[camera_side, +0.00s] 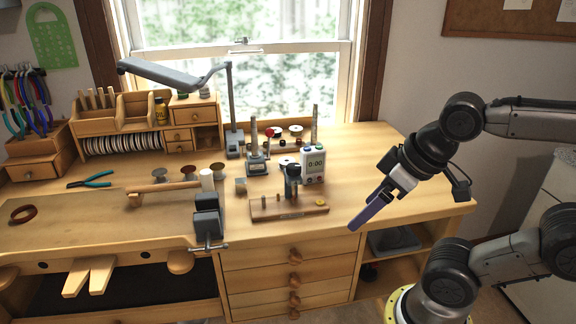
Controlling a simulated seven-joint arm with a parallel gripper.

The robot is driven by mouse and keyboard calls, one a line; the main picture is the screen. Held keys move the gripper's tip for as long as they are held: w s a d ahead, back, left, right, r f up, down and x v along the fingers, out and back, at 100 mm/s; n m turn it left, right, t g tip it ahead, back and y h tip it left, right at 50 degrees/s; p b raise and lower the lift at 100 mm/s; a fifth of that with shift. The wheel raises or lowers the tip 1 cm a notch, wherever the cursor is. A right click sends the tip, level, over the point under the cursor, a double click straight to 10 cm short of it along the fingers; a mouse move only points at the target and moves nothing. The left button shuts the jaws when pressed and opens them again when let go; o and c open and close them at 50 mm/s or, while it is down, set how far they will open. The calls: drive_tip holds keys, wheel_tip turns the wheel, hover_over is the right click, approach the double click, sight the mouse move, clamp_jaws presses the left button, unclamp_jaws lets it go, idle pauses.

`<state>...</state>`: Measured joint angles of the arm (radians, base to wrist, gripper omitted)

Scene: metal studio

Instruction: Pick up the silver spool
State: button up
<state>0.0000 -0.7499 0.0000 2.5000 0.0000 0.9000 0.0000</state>
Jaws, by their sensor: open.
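Three small spools stand in a row on the workbench (350,150), left of centre. The left one (160,175) looks greyest and is probably the silver spool. The middle spool (188,172) and the right spool (217,169) look browner; their exact colours are hard to tell at this size. My gripper (356,226) is at the right, over the bench's front right edge, pointing down and left. Its bluish fingers are seen nearly edge-on. It is open, holds nothing and is far from the spools.
A vise (208,216), a wooden rod (160,188) and teal-handled pliers (92,181) are near the spools. A small wooden stand (290,209) and a white meter (313,164) lie between them and my gripper. A lamp (170,75) arches above. The right bench top is clear.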

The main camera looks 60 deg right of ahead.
drive_tip(key=shift+o, duration=0.6)
